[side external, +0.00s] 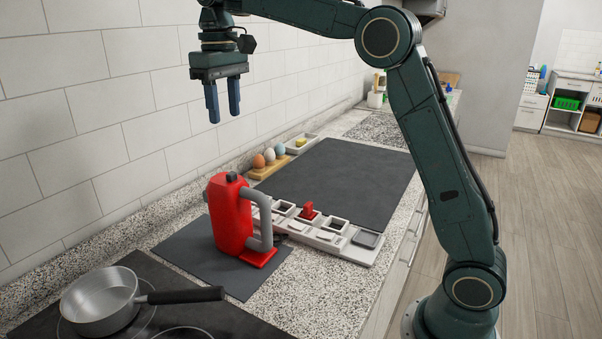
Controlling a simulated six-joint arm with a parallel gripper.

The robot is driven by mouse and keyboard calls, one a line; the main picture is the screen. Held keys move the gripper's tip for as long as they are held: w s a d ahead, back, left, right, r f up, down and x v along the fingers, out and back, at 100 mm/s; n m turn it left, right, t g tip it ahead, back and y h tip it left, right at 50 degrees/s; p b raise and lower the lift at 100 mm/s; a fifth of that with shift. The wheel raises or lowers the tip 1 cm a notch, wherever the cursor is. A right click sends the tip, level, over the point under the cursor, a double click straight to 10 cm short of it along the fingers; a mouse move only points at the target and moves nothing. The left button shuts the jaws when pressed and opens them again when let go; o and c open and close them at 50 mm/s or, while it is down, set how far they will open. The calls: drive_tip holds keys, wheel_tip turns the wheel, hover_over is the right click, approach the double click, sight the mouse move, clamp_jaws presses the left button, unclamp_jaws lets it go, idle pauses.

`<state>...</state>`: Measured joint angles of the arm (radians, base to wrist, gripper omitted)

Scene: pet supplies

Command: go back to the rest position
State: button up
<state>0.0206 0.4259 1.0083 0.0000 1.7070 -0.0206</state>
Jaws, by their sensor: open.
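My gripper (223,103) hangs high above the counter at the upper left, in front of the tiled wall. Its two blue fingers point down and stand apart, with nothing between them. Below it, a red jug-like container (229,212) with a grey handle stands upright on a dark grey mat (190,252). The gripper is well clear of it.
A pale tray with compartments (346,248) sits right of the container, with a small red piece (308,211) in it. An egg holder (265,170) stands by the wall. A pan (100,305) is on the hob. A large dark mat (350,180) is bare.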

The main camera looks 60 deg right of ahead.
drive_tip(key=shift+r, duration=0.35)
drive_tip(key=shift+s, duration=0.15)
drive_tip(key=s+t, duration=0.3)
drive_tip(key=s, duration=1.4)
drive_tip(key=s+a+f+t, duration=0.1)
drive_tip(key=s+f+t, duration=0.1)
drive_tip(key=s+f, duration=0.9)
drive_tip(key=shift+s+f+t, duration=0.3)
drive_tip(key=shift+s, duration=0.8)
